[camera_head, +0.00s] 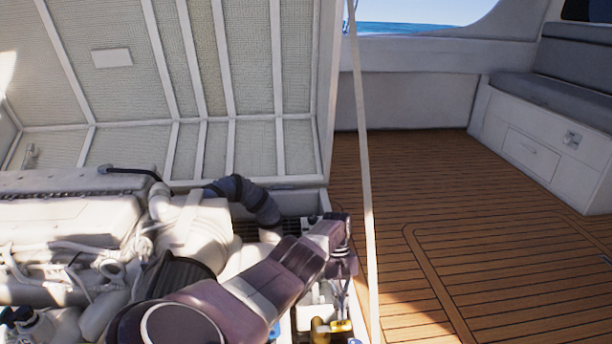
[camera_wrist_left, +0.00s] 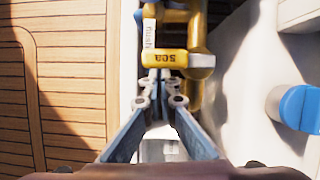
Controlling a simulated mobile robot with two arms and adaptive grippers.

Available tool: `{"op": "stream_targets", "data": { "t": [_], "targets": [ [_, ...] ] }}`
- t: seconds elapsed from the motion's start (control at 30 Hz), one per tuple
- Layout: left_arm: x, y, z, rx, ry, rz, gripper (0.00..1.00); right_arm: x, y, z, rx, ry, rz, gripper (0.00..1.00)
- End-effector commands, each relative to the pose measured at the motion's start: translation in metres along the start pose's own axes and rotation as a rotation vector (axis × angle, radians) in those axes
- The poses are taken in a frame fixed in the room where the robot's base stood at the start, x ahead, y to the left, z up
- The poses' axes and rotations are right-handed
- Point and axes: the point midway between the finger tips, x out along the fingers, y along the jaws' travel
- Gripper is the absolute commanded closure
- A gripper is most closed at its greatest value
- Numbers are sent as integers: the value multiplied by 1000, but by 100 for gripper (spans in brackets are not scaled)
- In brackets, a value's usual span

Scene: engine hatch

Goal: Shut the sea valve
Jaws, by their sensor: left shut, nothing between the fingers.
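The sea valve's yellow handle (camera_wrist_left: 165,58), marked "sea", lies crosswise in the left wrist view, with a pale end at its right. A second handle marked "flush" (camera_wrist_left: 149,33) stands at right angles to it, just beyond its left part. My left gripper (camera_wrist_left: 160,76) is shut and empty, its fingertips right by the near edge of the sea handle. I cannot tell whether they touch it. In the head view my left gripper (camera_head: 343,272) points down into the hatch above a yellow handle (camera_head: 340,326) and brass fitting (camera_head: 320,330). My right gripper is not seen.
The white engine (camera_head: 70,225) with hoses fills the left of the head view, under the raised hatch lid (camera_head: 200,90). A pale pole (camera_head: 363,150) rises beside the hatch. A blue cap (camera_wrist_left: 300,107) sits right of my fingers. The teak deck (camera_head: 490,240) is clear.

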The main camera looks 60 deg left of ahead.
Motion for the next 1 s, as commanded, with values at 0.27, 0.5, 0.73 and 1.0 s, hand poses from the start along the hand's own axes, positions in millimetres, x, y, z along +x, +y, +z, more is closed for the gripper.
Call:
{"op": "stream_targets", "data": {
  "t": [0.27, 0.5, 0.73, 1.0],
  "targets": [
    [2, 1, 2, 0, -6, 0, 100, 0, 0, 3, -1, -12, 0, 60],
    [2, 1, 3, 0, -6, 1, 100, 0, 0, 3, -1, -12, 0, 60],
    [-17, 1, 1, -1, -2, 4, 100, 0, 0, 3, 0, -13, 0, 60],
    [-77, 1, 0, -1, 2, 5, 100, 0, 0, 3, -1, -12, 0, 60]
  ]
}}
